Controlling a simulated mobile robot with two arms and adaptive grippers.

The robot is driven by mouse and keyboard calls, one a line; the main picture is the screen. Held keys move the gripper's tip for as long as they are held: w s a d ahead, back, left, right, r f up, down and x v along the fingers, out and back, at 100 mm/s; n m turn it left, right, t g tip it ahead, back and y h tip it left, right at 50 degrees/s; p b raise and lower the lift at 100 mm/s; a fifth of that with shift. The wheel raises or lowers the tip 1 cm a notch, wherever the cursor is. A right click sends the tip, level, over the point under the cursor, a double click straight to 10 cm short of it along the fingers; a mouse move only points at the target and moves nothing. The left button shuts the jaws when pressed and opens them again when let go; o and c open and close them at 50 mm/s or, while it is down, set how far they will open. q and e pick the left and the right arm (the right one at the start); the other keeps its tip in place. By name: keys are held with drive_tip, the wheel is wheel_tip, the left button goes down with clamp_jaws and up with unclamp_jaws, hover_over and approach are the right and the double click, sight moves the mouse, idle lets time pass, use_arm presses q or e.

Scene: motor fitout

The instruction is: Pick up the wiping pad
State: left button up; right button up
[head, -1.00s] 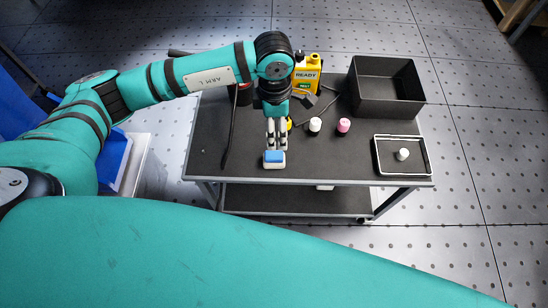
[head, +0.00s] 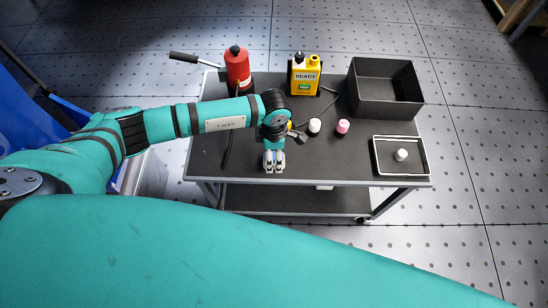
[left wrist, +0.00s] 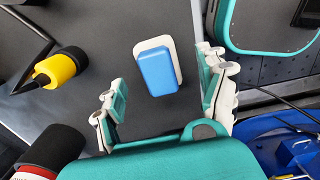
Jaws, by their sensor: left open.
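The wiping pad, a blue block on a white base, shows in the left wrist view (left wrist: 157,70) lying on the dark cart top. My left gripper (head: 273,167) is low over the front of the cart in the head view and hides the pad there. In the left wrist view my left gripper (left wrist: 163,92) is open, its two fingers apart with the pad between and slightly beyond them. I see no contact between fingers and pad. My right gripper is not in view.
The front middle right of the cart is clear.

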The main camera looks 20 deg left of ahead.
sight(274, 155)
use_arm(q)
wheel_tip(274, 155, down, 3)
drive_tip(key=shift+w+f, duration=0.1)
drive_tip(key=shift+c, duration=0.4)
drive_tip(key=c, duration=1.2)
drive_tip(key=shift+o, duration=0.2)
drive_tip(key=shift+r, duration=0.2)
drive_tip(key=shift+r, duration=0.6)
drive_tip(key=shift+s+r, duration=0.15)
drive_tip(key=shift+r, duration=0.35)
drive_tip(key=shift+s+r, duration=0.15)
drive_tip(key=shift+r, duration=0.35)
drive_tip(key=s+r+b, duration=0.1)
drive_tip(key=s, duration=1.4)
drive_tip(key=shift+s+d+r+b, duration=0.2)
drive_tip(key=shift+s+r+b, duration=0.05)
drive_tip(key=shift+b, duration=0.05)
